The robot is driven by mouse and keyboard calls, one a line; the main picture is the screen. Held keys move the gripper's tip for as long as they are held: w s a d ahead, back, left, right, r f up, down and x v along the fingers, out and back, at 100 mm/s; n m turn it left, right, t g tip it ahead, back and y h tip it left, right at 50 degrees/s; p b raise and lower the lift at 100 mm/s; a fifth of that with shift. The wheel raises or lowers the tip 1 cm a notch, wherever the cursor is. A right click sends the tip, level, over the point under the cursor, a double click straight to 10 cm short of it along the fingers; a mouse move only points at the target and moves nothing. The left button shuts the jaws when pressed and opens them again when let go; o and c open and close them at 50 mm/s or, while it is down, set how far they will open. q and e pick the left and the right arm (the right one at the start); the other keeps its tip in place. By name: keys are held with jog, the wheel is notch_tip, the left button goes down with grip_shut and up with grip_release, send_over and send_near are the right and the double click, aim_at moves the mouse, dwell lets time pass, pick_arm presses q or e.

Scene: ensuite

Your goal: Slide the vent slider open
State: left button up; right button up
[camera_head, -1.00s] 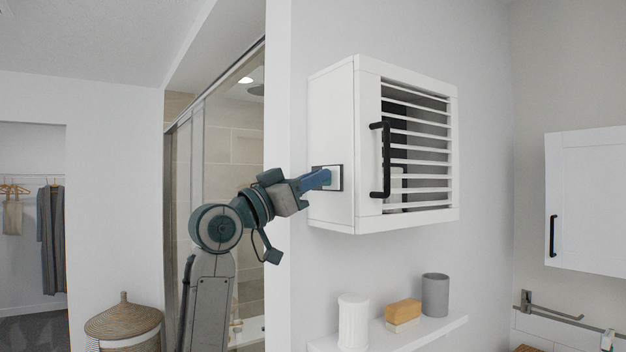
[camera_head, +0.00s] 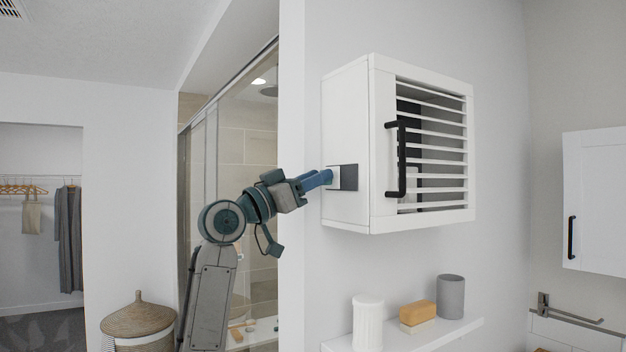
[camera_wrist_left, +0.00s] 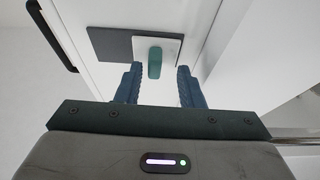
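The vent slider is a white plate (camera_wrist_left: 173,48) with a teal knob (camera_wrist_left: 154,62), on the side of the white wall cabinet (camera_head: 345,120). In the head view the slider plate (camera_head: 334,183) sits at the left part of a dark rectangle (camera_head: 349,177), with the dark area bare to its right. My left gripper (camera_head: 331,177) reaches it from the left. In the left wrist view its fingers (camera_wrist_left: 157,72) are apart, one on each side of the knob, with visible gaps. My right gripper is not in view.
The cabinet's slatted front has a black handle (camera_head: 400,158). Below is a shelf (camera_head: 430,336) with a white jar (camera_head: 367,322), an orange block (camera_head: 417,313) and a grey cup (camera_head: 450,296). A glass shower (camera_head: 230,150) and wall edge lie left of the cabinet.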

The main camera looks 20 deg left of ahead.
pick_arm(q)
jog(key=b+v, duration=0.6)
jog(key=v, duration=0.4)
jog(key=shift+s+a, duration=0.2)
jog(key=shift+s, duration=0.15)
jog(key=shift+f, duration=0.15)
jog(key=shift+f, duration=0.1)
